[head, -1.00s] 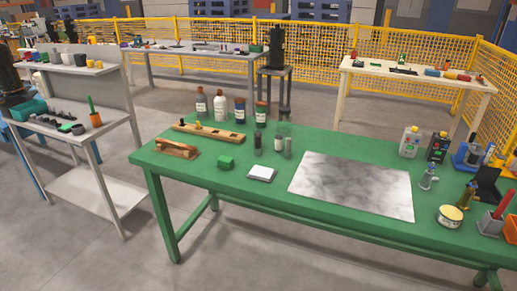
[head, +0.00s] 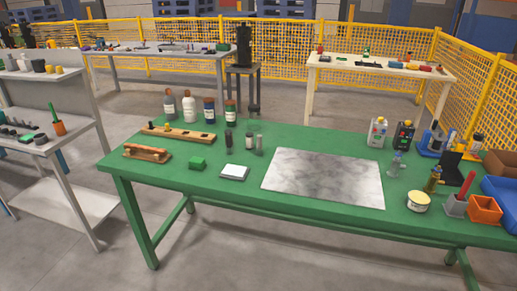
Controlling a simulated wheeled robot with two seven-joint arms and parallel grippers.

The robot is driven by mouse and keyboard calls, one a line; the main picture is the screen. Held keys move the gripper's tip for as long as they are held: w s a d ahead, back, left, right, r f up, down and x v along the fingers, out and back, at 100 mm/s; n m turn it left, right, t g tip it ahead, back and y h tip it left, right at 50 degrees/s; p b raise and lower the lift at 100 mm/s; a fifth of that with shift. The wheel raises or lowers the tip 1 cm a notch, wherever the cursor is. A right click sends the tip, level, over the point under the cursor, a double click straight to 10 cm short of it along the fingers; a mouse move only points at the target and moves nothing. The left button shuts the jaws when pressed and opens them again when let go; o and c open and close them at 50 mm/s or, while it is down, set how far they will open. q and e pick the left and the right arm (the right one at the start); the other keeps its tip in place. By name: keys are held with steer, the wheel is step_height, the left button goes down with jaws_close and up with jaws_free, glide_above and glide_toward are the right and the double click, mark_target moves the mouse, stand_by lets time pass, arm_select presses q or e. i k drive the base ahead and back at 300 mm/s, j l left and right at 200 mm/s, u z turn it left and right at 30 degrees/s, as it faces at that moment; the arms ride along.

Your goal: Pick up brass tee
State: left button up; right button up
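No thing on the green table (head: 225,195) can be told for certain as the brass tee at this size. A small yellowish piece (head: 168,127) sits on the long wooden block (head: 190,136) at the back left of the table. A brass-coloured upright item (head: 433,181) stands at the right, behind a round cream tin (head: 418,201). Neither of my grippers is in the head view.
A grey marbled plate (head: 325,178) lies mid-table. Bottles (head: 189,107) stand at the back left, two containers (head: 377,132) at the back right. An orange bin (head: 485,209) and blue bin (head: 502,192) crowd the right end. A grey shelf unit (head: 75,140) stands left.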

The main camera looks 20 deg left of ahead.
mark_target(434, 180)
steer(key=l+u, duration=0.3)
steer(key=l, duration=1.1)
steer(key=l+u, duration=0.3)
steer(key=l, duration=1.05)
